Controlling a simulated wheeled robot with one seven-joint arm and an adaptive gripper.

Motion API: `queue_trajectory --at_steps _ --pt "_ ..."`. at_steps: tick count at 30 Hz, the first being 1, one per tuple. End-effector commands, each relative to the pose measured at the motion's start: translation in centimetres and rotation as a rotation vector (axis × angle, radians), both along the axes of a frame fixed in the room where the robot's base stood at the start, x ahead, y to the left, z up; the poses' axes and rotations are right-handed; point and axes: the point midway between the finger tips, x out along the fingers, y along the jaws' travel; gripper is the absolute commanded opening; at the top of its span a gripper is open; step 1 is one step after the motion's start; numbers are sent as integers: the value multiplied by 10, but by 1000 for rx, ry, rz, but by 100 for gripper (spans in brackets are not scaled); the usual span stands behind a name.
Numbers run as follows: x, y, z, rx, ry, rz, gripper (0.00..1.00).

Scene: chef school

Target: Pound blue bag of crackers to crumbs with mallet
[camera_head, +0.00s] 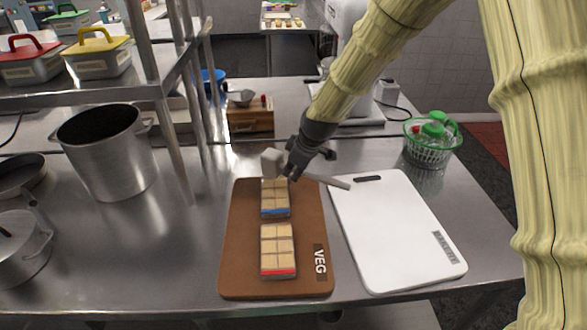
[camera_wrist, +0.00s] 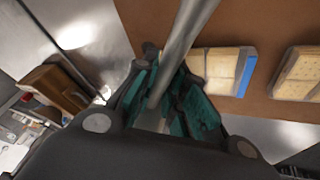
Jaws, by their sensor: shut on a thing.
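The blue-edged bag of crackers (camera_head: 275,203) lies on the brown VEG board (camera_head: 240,260), toward its far end. It also shows in the wrist view (camera_wrist: 222,68). The mallet (camera_head: 271,161) has a pale head and a grey handle that reaches out to the right over the white board. My gripper (camera_head: 297,168) is shut on the mallet handle (camera_wrist: 187,35), just above and beyond the blue-edged bag. The mallet head is over the bag's far end; I cannot tell whether it touches. A red-edged bag of crackers (camera_head: 278,250) lies nearer on the same board.
A large steel pot (camera_head: 104,150) and pans stand at the left. Shelf posts (camera_head: 178,150) rise left of the brown board.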

Motion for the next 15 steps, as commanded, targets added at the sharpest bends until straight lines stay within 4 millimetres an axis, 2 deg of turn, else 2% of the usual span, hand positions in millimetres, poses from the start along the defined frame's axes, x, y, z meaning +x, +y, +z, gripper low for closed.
queue_trajectory --at_steps 8,15 --pt "0 0 2 1 -3 0 0" --pt "0 0 -15 0 -1 0 0"
